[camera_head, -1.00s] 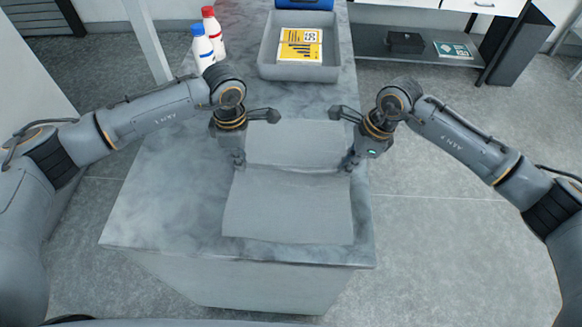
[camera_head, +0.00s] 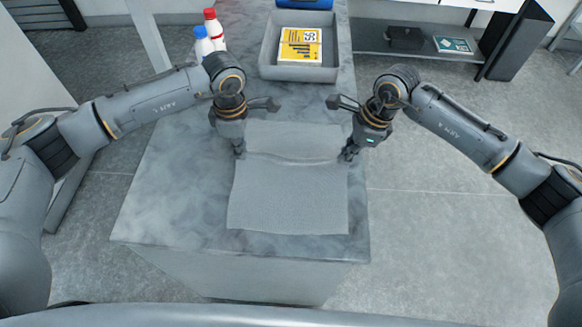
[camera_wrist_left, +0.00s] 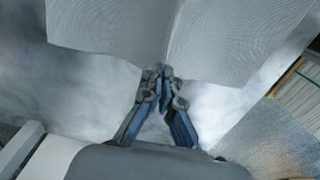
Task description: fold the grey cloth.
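The grey cloth (camera_head: 288,195) lies on the marbled table top, with a raised ridge running across it between my two grippers. Its far part lies flat beyond the ridge and its near part spreads toward the table's front edge. My left gripper (camera_head: 239,151) is at the cloth's left edge, at the ridge. In the left wrist view its fingertips (camera_wrist_left: 162,76) come together on the cloth edge, where a crease (camera_wrist_left: 172,50) runs away from them. My right gripper (camera_head: 347,155) points down at the right end of the ridge, its fingertips close together on the cloth edge.
A grey tray (camera_head: 268,62) with a yellow printed packet (camera_head: 300,45) stands at the back of the table (camera_head: 170,195). A red-capped bottle (camera_head: 213,25) and a blue-capped bottle (camera_head: 202,43) stand at the back left.

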